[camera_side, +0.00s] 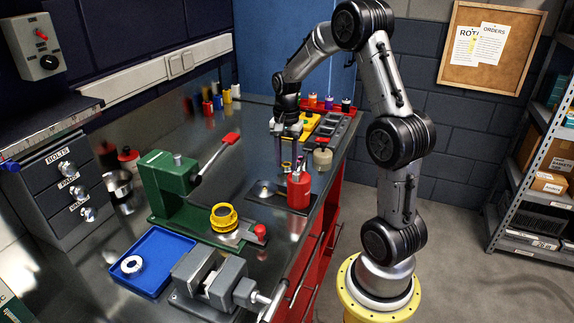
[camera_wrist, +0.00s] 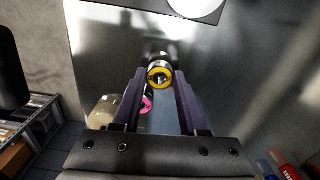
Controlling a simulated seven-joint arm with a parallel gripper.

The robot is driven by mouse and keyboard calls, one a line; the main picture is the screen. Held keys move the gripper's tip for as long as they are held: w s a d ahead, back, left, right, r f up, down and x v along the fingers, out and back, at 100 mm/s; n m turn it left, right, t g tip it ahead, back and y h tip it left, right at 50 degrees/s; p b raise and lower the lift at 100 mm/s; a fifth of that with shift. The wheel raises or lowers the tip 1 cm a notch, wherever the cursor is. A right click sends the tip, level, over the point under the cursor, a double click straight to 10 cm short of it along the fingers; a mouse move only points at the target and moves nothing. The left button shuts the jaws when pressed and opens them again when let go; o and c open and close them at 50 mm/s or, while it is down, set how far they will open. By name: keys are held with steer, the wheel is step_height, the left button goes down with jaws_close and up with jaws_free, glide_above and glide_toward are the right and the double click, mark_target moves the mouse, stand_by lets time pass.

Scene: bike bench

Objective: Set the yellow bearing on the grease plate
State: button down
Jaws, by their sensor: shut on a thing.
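A yellow ring with a dark centre (camera_side: 222,212), which looks like the yellow bearing, sits on the base of the green press. My gripper (camera_side: 288,164) points down over the bench, behind a red can and well apart from that ring.
The green press (camera_side: 167,185), grey vise (camera_side: 212,280) and blue tray (camera_side: 150,288) with a pale ring fill the front. The red can (camera_side: 299,192) and a beige pot (camera_side: 322,159) stand near my gripper. A pink-ended thing (camera_wrist: 146,104) is close to my left finger.

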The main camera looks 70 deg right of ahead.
step_height(320, 180, up, 8)
steer(key=n, duration=0.5)
glide_above(265, 187)
steer(key=shift+f, duration=3.35)
steer(key=shift+f, duration=0.65)
steer(key=c, duration=0.7)
jaws_free()
steer(key=shift+c, duration=0.2)
steer(key=shift+r, duration=0.1)
step_height(265, 187, up, 11)
